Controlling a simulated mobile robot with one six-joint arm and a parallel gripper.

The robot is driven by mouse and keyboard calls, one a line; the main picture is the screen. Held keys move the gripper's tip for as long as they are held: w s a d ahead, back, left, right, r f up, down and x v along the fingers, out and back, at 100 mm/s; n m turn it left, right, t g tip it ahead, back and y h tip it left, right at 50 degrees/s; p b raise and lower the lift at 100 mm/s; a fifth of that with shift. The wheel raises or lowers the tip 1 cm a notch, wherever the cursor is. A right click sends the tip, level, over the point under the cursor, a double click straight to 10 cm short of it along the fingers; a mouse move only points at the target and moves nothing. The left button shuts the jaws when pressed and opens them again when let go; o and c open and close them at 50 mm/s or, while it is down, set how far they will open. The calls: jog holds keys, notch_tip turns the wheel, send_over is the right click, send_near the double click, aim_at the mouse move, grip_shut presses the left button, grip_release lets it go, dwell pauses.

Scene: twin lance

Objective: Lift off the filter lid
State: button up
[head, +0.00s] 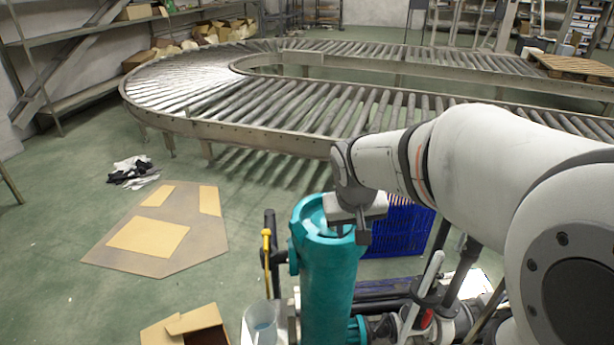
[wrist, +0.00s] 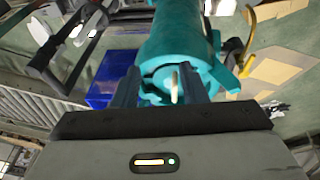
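The teal filter housing (head: 328,275) stands upright in front of me, and its body also shows in the wrist view (wrist: 180,35). Its round teal lid (head: 311,214) is at the top, partly hidden by my gripper (head: 348,230). In the wrist view the fingers of my gripper (wrist: 160,88) are spread apart over the lid end. A thin pale upright piece (wrist: 175,87) shows between them, nearer the right finger, with a gap on either side. I cannot tell whether a finger touches the lid rim.
A yellow-handled lever (head: 266,250) stands left of the housing. Dark pipes and valves (head: 400,300) lie to its right. A blue crate (head: 400,228) is behind it. A roller conveyor (head: 300,105) curves across the back. Open floor (head: 60,230) lies to the left, with flat cardboard (head: 150,237).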

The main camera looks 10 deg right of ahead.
jog(key=w+a+f+t+h+p, duration=0.1)
jog(key=w+f, duration=0.1)
jog(key=w, duration=0.6)
jog(key=w+a+f, duration=0.1)
jog(key=w+f, duration=0.2)
jog(key=w, duration=0.5)
jog(key=p+x, duration=0.2)
jog(key=x, duration=0.5)
jog(key=shift+w+d+f, duration=0.15)
jog(key=shift+d, duration=0.1)
grip_shut()
